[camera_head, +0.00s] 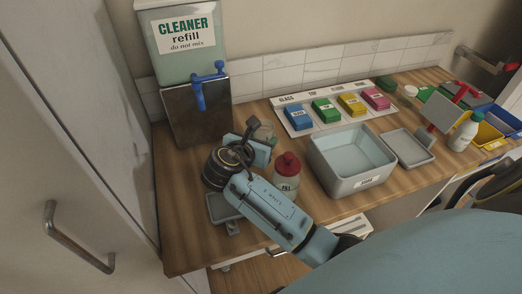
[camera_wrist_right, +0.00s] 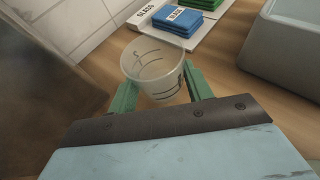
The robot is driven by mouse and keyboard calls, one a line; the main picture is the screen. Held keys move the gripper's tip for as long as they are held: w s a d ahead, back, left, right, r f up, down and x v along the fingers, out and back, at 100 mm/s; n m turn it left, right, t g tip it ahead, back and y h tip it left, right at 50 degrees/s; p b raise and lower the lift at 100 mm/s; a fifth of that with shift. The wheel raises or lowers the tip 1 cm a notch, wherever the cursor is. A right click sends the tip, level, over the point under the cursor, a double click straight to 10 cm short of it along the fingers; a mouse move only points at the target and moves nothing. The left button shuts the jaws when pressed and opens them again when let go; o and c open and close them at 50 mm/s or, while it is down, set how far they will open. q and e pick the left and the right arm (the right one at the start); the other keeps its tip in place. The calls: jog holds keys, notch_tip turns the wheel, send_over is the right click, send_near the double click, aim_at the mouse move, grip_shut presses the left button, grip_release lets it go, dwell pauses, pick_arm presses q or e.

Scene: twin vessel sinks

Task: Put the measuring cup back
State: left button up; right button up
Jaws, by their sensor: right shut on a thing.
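The measuring cup (camera_wrist_right: 153,62) is clear, with dark marks on its side. In the right wrist view it sits upright or nearly so between the green fingers of my right gripper (camera_wrist_right: 160,92), which is shut on it. In the head view the cup (camera_head: 266,132) shows partly behind my right gripper (camera_head: 257,142), near the dispenser's front right corner. I cannot tell whether its base touches the counter. My left gripper is not in view.
A cleaner dispenser (camera_head: 183,50) with a blue tap stands on a dark block (camera_head: 195,112) at the left. A red-lidded jar (camera_head: 286,175) stands right of my right gripper, and a grey basin (camera_head: 352,165) beyond it. Coloured cloths lie on a white tray (camera_head: 330,127) behind.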

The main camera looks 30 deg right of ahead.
notch_tip(320, 180, down, 4)
jog(key=shift+r+b, duration=0.2)
jog(key=shift+b, duration=0.35)
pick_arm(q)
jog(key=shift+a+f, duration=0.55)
pick_arm(e)
jog(key=o, duration=1)
jog(key=shift+f, duration=0.1)
